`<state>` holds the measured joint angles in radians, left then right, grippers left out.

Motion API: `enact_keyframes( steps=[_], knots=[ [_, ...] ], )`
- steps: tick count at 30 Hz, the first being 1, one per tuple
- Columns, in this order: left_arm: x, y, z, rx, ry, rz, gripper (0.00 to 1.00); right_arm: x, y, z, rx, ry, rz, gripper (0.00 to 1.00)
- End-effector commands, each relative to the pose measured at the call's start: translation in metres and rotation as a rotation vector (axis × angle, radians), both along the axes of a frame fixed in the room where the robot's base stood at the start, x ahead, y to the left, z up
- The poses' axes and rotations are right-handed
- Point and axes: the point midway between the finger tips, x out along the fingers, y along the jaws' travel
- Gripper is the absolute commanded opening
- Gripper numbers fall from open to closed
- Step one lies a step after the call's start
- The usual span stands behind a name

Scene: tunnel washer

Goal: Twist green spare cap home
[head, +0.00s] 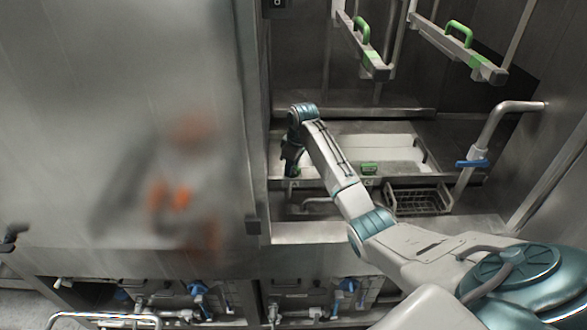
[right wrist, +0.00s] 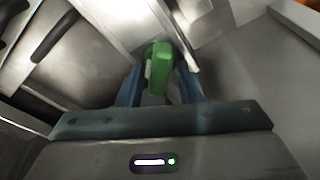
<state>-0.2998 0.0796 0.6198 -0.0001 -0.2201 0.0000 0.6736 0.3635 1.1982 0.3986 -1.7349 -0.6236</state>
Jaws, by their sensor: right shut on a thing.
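A green cap (right wrist: 159,62) shows in the right wrist view between the two blue fingers of my right gripper (right wrist: 158,88). The gripper is shut on it. In the head view my right arm reaches across to the left side of the washer opening, with the right gripper (head: 291,168) pointing down at the pale ledge. The held cap is mostly hidden there by the gripper. Another green piece (head: 368,168) sits at the front edge of the ledge, right of the gripper. I cannot tell how far the cap is seated. My left gripper is not in view.
A tall steel panel (head: 130,120) stands just left of the gripper. Two hanging bars with green handles (head: 459,32) are above. A wire basket (head: 420,200) and a pipe with a blue valve handle (head: 471,163) are to the right. Blue valves (head: 198,290) line the bottom.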

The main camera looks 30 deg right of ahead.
Motion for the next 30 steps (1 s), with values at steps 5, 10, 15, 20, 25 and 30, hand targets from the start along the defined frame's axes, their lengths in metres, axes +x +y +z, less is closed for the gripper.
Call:
enact_keyframes(
  steps=[5,10,15,20,25,30],
  knots=[
    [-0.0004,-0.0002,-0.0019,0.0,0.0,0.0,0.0,-0.0106,-0.0026,-0.0186,-0.001,0.044,0.134,0.11],
    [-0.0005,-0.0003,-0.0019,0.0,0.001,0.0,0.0,-0.0103,-0.0029,-0.0185,-0.003,0.044,0.352,0.11],
    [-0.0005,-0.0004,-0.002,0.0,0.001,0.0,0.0,-0.011,-0.0035,-0.0192,-0.005,0.047,0.514,0.1],
    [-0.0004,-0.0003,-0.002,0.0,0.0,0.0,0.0,-0.0111,-0.004,-0.0192,-0.007,0.047,0.553,0.1],
    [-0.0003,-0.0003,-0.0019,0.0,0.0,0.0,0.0,-0.0112,-0.0046,-0.019,-0.008,0.047,0.552,0.4],
    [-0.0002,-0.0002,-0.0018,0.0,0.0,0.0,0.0,-0.0112,-0.0052,-0.0182,-0.008,0.047,0.551,0.44]
  ],
)
